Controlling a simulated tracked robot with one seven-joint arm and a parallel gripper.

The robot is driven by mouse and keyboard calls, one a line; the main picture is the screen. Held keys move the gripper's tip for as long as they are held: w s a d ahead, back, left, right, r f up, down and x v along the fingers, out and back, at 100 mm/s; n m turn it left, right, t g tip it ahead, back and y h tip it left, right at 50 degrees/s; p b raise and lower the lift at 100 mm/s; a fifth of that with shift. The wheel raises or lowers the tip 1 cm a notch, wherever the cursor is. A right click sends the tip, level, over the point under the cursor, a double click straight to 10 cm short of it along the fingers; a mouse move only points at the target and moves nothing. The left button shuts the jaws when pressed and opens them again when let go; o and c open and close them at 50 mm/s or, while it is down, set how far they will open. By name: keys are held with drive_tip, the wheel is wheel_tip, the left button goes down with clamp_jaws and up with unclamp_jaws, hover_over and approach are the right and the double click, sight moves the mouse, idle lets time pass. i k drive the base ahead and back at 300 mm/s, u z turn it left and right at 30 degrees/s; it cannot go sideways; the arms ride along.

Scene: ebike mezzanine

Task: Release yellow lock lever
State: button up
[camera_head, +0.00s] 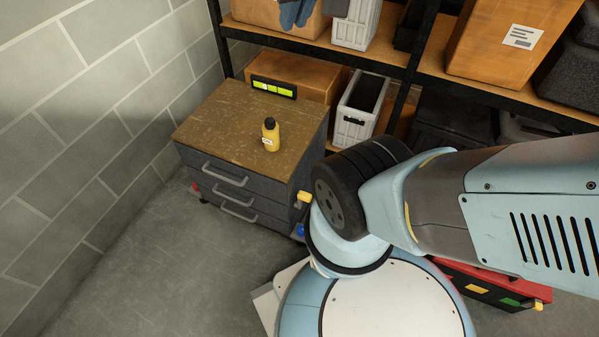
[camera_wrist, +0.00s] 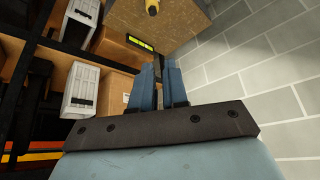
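A small yellow lever-like piece (camera_head: 304,197) juts from the right side of the grey drawer cabinet (camera_head: 235,172), near its front corner. Whether it is the lock lever I cannot tell for certain. In the wrist view I cannot make out this piece. My gripper (camera_wrist: 160,62) shows there as two blue fingers with a narrow gap between them. It appears open, with nothing seen held. The fingers point towards the cabinet and shelf area, apart from the lever. In the head view my arm hides the gripper.
A yellow bottle (camera_head: 270,134) stands on the cabinet's wooden top. Behind are a shelf (camera_head: 350,47) with cardboard boxes (camera_head: 505,40) and white crates (camera_head: 358,110). A red case (camera_head: 510,289) lies at lower right. A block wall bounds the left; floor in front is clear.

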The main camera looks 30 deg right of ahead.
sight(306, 197)
drive_tip(key=u, duration=0.65)
drive_tip(key=k, duration=1.4)
drive_tip(key=z, duration=0.6)
drive_tip(key=i, duration=1)
